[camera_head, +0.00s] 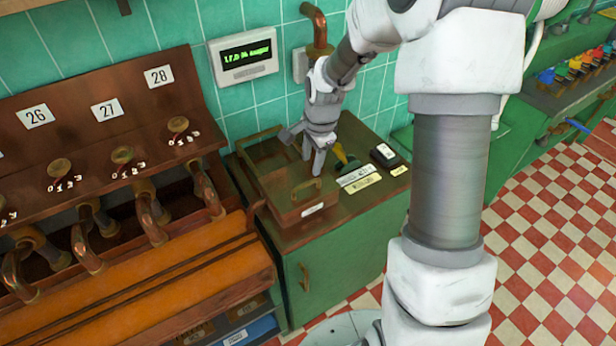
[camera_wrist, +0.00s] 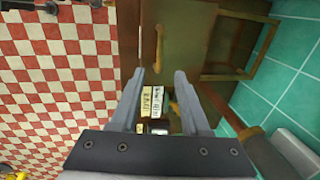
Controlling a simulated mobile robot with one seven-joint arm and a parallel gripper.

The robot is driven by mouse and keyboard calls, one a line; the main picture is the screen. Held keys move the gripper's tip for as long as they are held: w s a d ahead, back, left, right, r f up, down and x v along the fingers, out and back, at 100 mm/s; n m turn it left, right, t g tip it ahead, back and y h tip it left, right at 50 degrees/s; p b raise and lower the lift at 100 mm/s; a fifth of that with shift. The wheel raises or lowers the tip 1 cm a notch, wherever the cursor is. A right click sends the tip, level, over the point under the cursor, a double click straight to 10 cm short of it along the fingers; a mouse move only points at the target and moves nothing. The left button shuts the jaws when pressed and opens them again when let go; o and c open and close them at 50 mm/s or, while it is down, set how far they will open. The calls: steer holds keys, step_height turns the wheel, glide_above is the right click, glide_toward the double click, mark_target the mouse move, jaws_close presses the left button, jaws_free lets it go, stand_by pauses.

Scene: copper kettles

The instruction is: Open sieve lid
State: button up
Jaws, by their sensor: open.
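The sieve is a brown box (camera_head: 285,212) with a white label on its front, standing on a green cabinet. A brass handle (camera_head: 306,187) shows on its lid, near the front; the handle also shows in the wrist view (camera_wrist: 158,48). The brown lid surface (camera_wrist: 185,38) looks closed there, though my gripper partly covers it in the head view. My gripper (camera_head: 314,171) is open above the box, fingers pointing down. In the wrist view my fingertips (camera_wrist: 159,76) are apart and empty, with the handle beyond them. I cannot tell the exact height gap.
A thin frame (camera_head: 258,143) stands at the box's back left. Label plates (camera_head: 358,178) and a small black device (camera_head: 384,155) lie right of the box. A copper pipe (camera_head: 318,28) comes from the tiled wall above. A sloped brown console (camera_head: 95,130) with numbered valves stands left.

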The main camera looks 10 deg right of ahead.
mark_target(308, 183)
steer(key=f, duration=0.3)
steer(key=w+f, duration=0.1)
steer(key=f, duration=0.4)
steer(key=shift+w+a+f+p, duration=0.25)
steer(key=shift+w+f+p, duration=0.05)
steer(key=shift+w, duration=0.05)
jaws_close()
stand_by(1.0)
